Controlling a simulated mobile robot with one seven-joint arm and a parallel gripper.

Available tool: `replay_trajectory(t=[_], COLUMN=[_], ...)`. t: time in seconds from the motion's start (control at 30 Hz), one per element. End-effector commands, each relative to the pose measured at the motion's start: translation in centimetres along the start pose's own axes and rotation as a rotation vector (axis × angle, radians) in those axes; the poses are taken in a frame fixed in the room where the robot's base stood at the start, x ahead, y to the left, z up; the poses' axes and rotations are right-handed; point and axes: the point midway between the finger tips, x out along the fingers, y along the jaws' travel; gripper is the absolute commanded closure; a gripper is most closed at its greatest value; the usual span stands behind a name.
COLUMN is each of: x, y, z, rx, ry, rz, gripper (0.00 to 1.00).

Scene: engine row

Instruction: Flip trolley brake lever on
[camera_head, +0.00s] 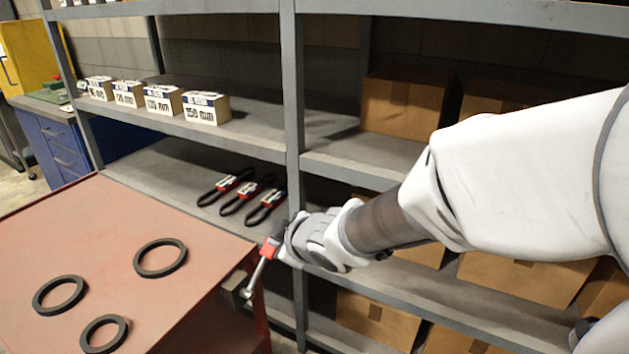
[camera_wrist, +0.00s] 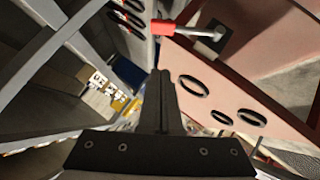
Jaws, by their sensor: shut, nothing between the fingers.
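The brake lever (camera_head: 259,269) is a metal rod with a red grip, on a dark block (camera_head: 235,287) at the right side of the red-topped trolley (camera_head: 105,225). In the head view its red end points up and slightly right. The lever also shows at the top of the wrist view (camera_wrist: 190,30).
Several black rings (camera_head: 160,258) lie on the trolley top. A grey shelf rack (camera_head: 293,120) stands close behind, with belts (camera_head: 232,184), small boxes (camera_head: 205,107) and cardboard boxes (camera_head: 402,103). A blue cabinet (camera_head: 62,147) stands at the far left.

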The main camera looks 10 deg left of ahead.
Motion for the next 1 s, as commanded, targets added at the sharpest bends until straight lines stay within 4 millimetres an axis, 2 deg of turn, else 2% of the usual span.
replay_trajectory(t=[0.47,0.7,1.0], x=[9.6,11.4,11.7], y=[-0.4,-0.1,0.0], z=[0.3,2.5,2.9], rx=[0.001,0.001,0.001], ry=[0.000,-0.002,0.000], rz=[-0.003,-0.001,0.001], gripper=[1.00,1.00,1.00])
